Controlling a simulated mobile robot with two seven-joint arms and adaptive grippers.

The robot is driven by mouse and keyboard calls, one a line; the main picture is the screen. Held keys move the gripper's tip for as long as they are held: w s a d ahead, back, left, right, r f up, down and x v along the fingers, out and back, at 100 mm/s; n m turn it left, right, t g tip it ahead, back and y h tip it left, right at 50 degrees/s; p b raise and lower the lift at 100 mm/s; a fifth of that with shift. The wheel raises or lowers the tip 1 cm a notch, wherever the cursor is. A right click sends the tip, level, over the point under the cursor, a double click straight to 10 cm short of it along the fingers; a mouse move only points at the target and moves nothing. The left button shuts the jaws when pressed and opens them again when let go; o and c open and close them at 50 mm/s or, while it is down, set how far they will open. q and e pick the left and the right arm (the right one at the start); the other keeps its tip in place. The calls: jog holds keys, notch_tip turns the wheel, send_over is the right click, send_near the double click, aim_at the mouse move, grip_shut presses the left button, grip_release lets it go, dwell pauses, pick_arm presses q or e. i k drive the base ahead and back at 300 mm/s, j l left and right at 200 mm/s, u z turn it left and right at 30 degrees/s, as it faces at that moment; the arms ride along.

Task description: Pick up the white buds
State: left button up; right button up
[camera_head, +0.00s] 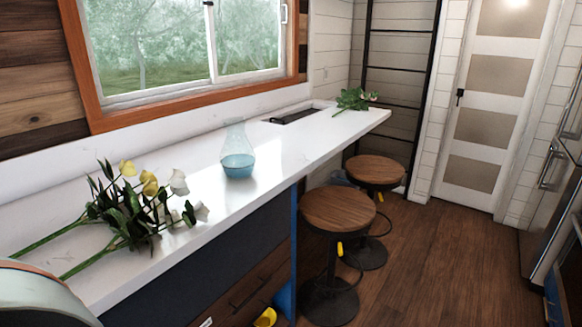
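A bunch of cut flowers lies on the white counter at the left, with long green stems toward the lower left. Its white buds (179,182) are at the right side of the bunch, above the counter's front edge. Yellow blooms (149,184) sit beside them. A second leafy bunch (353,99) lies at the far end of the counter and shows small pale buds at its right side, too small to make out well. Neither of my grippers is in view.
A blue-tinted glass vase (238,166) stands upright on the white counter (290,150). A dark sink or hob (297,116) lies beyond it. Two round wooden stools (338,209) stand in front. The wood floor (440,260) to their right is clear.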

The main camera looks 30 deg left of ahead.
aim_at(137, 227)
jog(key=u, duration=2)
